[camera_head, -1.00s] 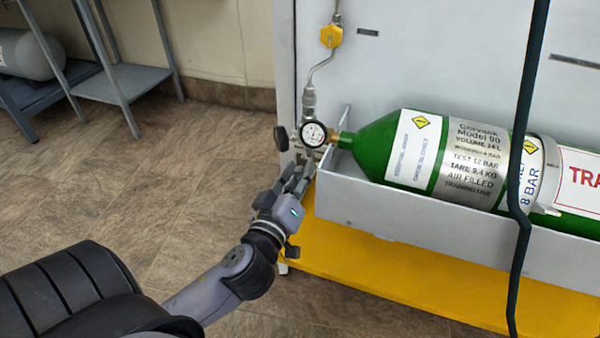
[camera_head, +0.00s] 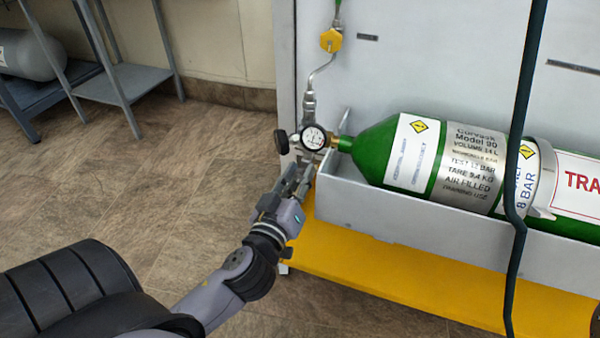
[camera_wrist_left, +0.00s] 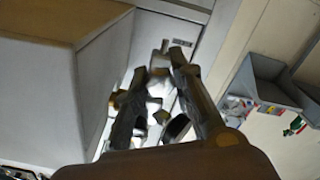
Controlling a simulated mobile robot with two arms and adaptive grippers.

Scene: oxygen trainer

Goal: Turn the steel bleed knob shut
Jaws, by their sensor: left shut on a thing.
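My left gripper (camera_head: 305,170) reaches up to the steel fittings just below the round white pressure gauge (camera_head: 314,137). In the left wrist view its two dark fingers (camera_wrist_left: 160,62) close around a small steel piece (camera_wrist_left: 159,58), which I take to be the bleed knob. In the head view the fingers mostly hide that knob. A black round knob (camera_head: 281,142) sits on the left of the gauge, apart from the fingers; a dark round part (camera_wrist_left: 178,127) shows between the fingers in the wrist view. My right gripper is not in view.
A green cylinder (camera_head: 375,148) lies in a grey tray (camera_head: 400,217) above a yellow base (camera_head: 380,275). A steel pipe with a yellow hexagonal fitting (camera_head: 331,40) rises above the gauge. A dark hose (camera_head: 522,200) hangs at the right.

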